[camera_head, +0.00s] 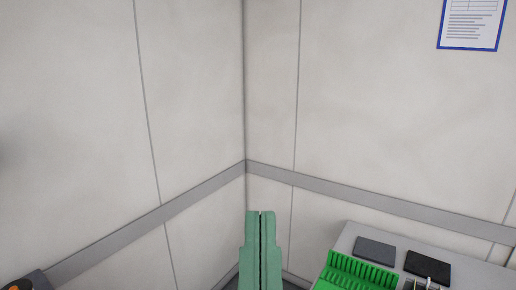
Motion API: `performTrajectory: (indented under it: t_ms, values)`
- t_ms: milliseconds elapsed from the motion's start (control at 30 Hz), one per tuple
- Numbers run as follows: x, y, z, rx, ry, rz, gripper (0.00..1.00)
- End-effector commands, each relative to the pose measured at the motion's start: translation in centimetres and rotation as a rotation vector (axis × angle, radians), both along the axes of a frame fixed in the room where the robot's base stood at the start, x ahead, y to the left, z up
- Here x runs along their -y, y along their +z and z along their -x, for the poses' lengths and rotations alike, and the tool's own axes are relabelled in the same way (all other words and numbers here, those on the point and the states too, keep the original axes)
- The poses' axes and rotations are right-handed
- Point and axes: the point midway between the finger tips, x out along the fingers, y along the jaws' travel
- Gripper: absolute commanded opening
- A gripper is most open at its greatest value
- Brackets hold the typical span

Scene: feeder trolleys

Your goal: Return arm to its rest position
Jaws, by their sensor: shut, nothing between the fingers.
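My gripper (260,213) shows at the bottom middle of the head view as two green fingers pointing up. The fingers lie side by side with only a thin dark line between them, shut and holding nothing. The gripper appears in front of the wall corner, to the left of the grey table. The rest of my arm is below the picture's edge and hidden.
A grey table (352,232) at the bottom right bears a green slotted rack (362,269), a grey flat block (375,250) and a black one (427,266). A dark object (35,281) is cut off at bottom left. Pale walls meet behind the gripper. A blue-framed sheet (472,24) hangs at top right.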

Motion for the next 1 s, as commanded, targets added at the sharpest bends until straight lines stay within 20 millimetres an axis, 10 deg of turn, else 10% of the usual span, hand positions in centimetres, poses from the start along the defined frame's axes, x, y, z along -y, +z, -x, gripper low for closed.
performTrajectory:
  t_ms: [33, 300, 1000]
  values:
    - [0.0, 4.6, 0.0, -0.001, 0.001, -0.001, 0.00]
    - [-0.1, 14.8, -0.1, -0.005, 0.009, -0.006, 0.00]
    - [-0.2, 15.9, -0.1, -0.006, 0.011, -0.007, 0.00]
